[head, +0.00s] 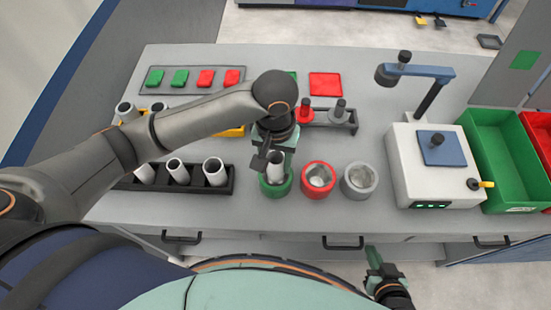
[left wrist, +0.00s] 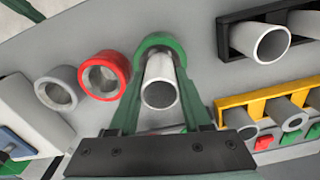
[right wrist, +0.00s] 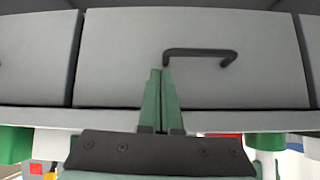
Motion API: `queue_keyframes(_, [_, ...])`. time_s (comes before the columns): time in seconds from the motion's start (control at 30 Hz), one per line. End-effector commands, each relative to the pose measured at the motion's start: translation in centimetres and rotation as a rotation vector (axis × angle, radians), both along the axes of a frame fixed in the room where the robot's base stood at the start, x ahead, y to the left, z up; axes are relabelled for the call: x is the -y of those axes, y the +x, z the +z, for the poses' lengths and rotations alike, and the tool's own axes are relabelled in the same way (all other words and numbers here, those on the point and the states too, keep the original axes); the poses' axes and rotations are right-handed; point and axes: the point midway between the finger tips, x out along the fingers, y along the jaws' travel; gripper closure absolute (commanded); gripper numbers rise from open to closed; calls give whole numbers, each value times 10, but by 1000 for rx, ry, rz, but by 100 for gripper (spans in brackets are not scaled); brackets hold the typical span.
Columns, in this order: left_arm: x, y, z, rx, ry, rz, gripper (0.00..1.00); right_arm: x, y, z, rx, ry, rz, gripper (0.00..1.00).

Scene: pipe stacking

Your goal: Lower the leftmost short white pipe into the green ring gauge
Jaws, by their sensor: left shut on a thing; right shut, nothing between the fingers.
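A short white pipe (head: 275,162) is upright in the grip of my left gripper (head: 268,160). The green ring gauge (head: 275,186) is around or directly beneath its lower end. In the left wrist view, both fingers of my left gripper (left wrist: 155,95) press on the white pipe (left wrist: 160,82), and the green ring gauge (left wrist: 160,44) shows behind it. How deep the pipe sits in the ring I cannot tell. My right gripper (head: 372,255) is shut and empty, low in front of the table; in the right wrist view its fingers (right wrist: 162,75) are together before a drawer front.
A red ring gauge (head: 318,178) and a grey one (head: 359,180) stand right of the green one. A black rack (head: 225,190) with several white pipes is at left. A white device (head: 435,165) and a green bin (head: 503,155) are further right.

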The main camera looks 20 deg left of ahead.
Motion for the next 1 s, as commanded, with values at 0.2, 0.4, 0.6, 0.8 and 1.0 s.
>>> queue_keyframes(0.2, [0, 0, -3, -1, 0, 0, 100, 0, 0, 2, 1, 0, 0, 100])
queue_keyframes(0.4, [0, 0, -6, 0, 0, -1, 100, 0, 0, 4, 1, 0, 0, 100])
queue_keyframes(0.6, [0, 0, -9, -1, 1, -1, 100, 0, 0, 6, 1, 0, 0, 100])
queue_keyframes(0.8, [0, 0, -11, -1, 1, 0, 100, 0, 0, 6, 1, 0, 0, 100])
queue_keyframes(1.0, [0, 0, -11, 0, 1, 0, 51, 0, 0, 6, 1, 0, 0, 100])
